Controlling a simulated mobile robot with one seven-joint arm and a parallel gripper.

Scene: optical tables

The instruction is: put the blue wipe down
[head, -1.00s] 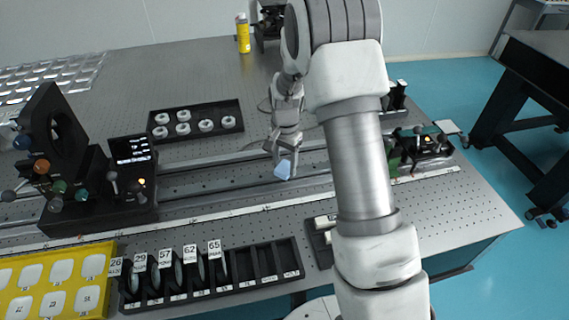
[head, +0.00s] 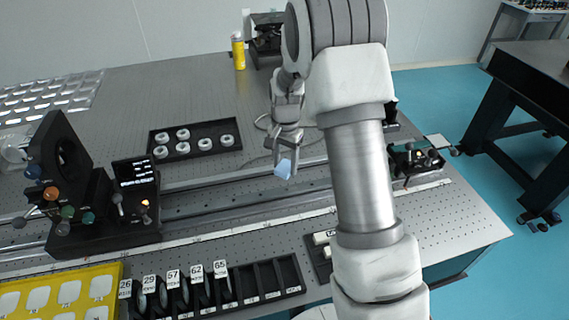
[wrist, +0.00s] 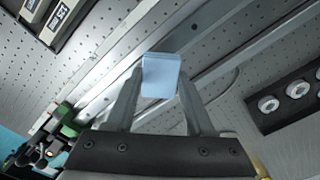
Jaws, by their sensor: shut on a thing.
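The blue wipe (head: 283,168) is a small light-blue piece between the fingertips of my gripper (head: 284,163). In the head view it hangs over the rail on the optical table. In the wrist view the wipe (wrist: 161,76) shows as a pale blue square pinched between the two fingers of my gripper (wrist: 160,84), with the rail behind it. The wipe appears clear of the surface, though its exact height is hard to tell. My arm hides part of the table to the right of the gripper.
A black tray of white rings (head: 194,142) lies behind the rail (head: 220,200). A black optical mount with a display (head: 135,172) stands at left. A slotted rack (head: 215,288) and a yellow tray (head: 118,283) are in front. A stage with knobs (head: 413,160) sits at right.

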